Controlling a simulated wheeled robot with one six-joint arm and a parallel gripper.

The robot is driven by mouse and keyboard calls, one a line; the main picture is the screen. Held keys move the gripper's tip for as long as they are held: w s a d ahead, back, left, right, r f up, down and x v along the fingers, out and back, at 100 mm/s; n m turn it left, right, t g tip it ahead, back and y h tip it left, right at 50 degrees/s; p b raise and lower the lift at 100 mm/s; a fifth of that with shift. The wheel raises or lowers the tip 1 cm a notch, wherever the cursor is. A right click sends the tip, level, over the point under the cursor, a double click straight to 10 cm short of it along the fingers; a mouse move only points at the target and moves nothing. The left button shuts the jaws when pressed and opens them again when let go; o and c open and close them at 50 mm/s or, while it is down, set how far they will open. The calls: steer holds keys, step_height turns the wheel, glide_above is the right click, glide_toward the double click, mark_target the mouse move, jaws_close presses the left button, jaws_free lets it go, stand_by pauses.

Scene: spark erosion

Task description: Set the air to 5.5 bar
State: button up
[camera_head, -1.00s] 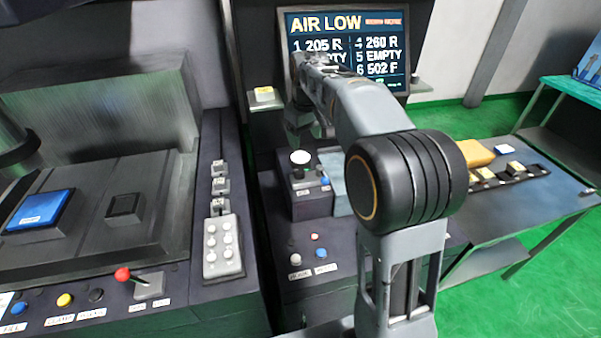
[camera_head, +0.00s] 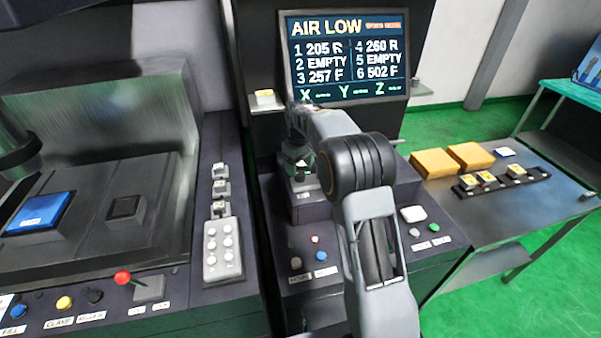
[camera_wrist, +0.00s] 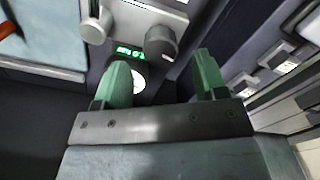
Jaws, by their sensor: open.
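The screen (camera_head: 347,55) at the back reads "AIR LOW" above a list of numbered slots. My gripper (camera_head: 297,160) hangs over the small dark air unit (camera_head: 304,208) below the screen and hides most of its top. In the wrist view my gripper (camera_wrist: 161,64) has its two green fingers apart and empty. Beyond the fingers are a dark grey knob (camera_wrist: 160,43), a small green digital readout (camera_wrist: 131,51) too blurred to read, and a white round face (camera_wrist: 138,83) partly behind the left finger. The fingers do not visibly hold the knob.
On the left, a machine console carries a keypad (camera_head: 222,250), a red-tipped lever (camera_head: 123,278) and several coloured buttons. Small buttons (camera_head: 315,240) sit in front of the air unit. On the right, a side table (camera_head: 490,225) holds yellow blocks (camera_head: 433,163) and a dark rack (camera_head: 500,182).

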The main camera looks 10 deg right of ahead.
mark_target(300, 173)
steer(key=shift+f, duration=1.95)
steer(key=shift+c, duration=0.3)
